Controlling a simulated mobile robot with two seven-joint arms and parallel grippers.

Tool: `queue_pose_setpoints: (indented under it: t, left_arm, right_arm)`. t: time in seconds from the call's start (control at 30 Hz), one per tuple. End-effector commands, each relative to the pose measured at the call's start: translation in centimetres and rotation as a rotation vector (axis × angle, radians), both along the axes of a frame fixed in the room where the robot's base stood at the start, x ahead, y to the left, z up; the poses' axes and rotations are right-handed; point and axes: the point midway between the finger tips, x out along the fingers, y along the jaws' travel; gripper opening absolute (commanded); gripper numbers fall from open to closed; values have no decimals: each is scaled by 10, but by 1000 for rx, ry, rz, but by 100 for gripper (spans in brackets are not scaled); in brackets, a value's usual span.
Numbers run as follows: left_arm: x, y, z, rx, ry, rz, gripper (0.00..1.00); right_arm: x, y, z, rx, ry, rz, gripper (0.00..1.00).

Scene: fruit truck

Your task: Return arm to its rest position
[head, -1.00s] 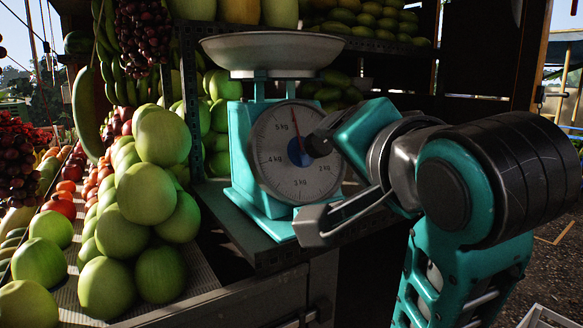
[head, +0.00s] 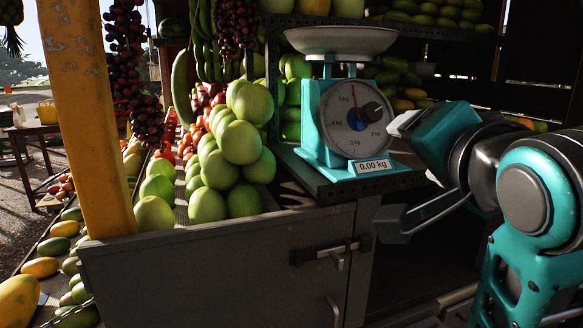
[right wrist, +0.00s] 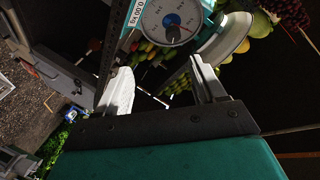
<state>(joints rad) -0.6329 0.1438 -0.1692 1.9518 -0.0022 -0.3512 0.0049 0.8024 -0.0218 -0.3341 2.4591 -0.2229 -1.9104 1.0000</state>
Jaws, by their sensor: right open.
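My right gripper (head: 398,174) is at the right of the head view, open and empty, with a gap between its fingers. It is in front of and to the right of the teal scale (head: 312,138) and appears apart from it. In the right wrist view its two spread fingers (right wrist: 160,88) have nothing between them, and the scale's dial (right wrist: 170,20) shows beyond. The scale's pan (head: 342,41) is empty and its label reads 0.00 kg. My left gripper is in neither view.
Green round fruits (head: 240,135) are piled left of the scale. A yellow post (head: 88,120) stands at the left. A grey cabinet front (head: 215,265) with a latch (head: 330,250) is below. Shelves with fruit stand behind. The lower right is dark.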

Motion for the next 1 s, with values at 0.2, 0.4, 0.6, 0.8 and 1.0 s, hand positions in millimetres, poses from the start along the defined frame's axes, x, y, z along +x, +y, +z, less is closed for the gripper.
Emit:
queue_pose_setpoints:
  t: [0.2,0.4,0.6,0.8,1.0]
  left_arm:
    - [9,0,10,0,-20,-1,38]
    - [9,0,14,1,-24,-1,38]
    - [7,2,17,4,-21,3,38]
    - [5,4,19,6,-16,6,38]
    - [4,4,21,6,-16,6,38]
  right_arm:
    - [38,1,-66,-161,80,59,69]
    - [60,2,-162,-339,159,157,69]
    - [46,0,-277,-502,227,273,69]
    - [-8,-7,-388,-645,283,389,69]
    - [-82,-17,-464,-753,314,478,69]
